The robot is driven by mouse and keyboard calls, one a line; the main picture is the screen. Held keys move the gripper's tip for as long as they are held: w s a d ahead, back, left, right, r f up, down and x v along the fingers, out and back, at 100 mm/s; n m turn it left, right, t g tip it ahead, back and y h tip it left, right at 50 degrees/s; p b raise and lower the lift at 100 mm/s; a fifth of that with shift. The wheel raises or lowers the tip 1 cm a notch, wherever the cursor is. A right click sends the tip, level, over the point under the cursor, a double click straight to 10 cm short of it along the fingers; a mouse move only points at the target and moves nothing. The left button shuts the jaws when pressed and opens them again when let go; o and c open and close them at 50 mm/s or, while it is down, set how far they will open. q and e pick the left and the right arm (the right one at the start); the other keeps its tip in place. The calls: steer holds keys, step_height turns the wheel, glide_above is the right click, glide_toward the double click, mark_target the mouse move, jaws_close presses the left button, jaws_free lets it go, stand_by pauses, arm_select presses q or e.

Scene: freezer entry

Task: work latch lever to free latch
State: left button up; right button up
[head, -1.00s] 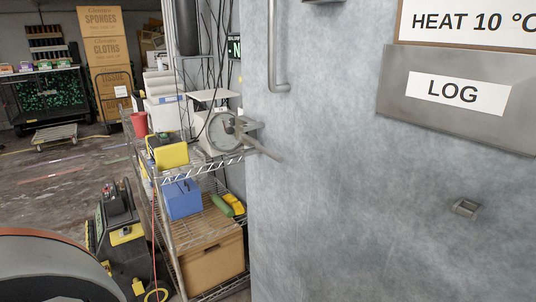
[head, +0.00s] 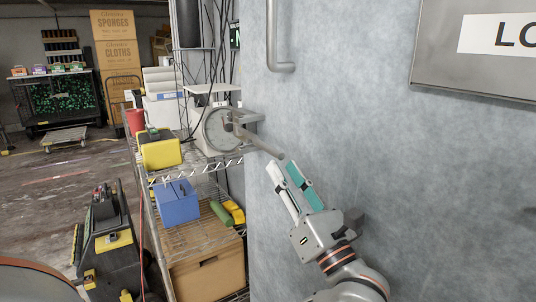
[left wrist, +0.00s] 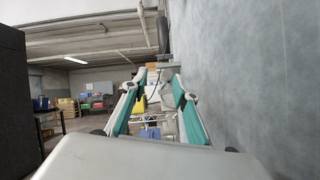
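The latch lever (head: 262,145) is a grey bar at the left edge of the grey freezer door (head: 380,190). It slants down to the right from its latch bracket (head: 243,120). My left gripper (head: 281,168) is just below and right of the lever's free end, in front of the door. Its teal-padded fingers (left wrist: 160,78) are apart in the left wrist view, with the room showing between them and nothing held. I cannot tell whether a fingertip touches the lever. My right gripper is not in view.
A vertical pull handle (head: 273,40) is above the lever. Left of the door stands a wire shelf (head: 205,160) with a scale (head: 218,130), a yellow case (head: 160,152) and a blue box (head: 177,202).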

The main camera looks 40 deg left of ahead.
mark_target(271, 147)
arm_select(q)
steer(key=shift+n+g+h, duration=0.3)
steer(key=shift+n+h, duration=0.1)
steer(key=shift+h, duration=0.1)
steer(key=x, duration=0.2)
steer(key=f+x, duration=0.1)
steer(key=x, duration=0.2)
steer(key=w+x, duration=0.1)
steer(key=x, duration=0.2)
steer(key=shift+w+a, duration=0.15)
steer(key=shift+w, duration=0.05)
jaws_close()
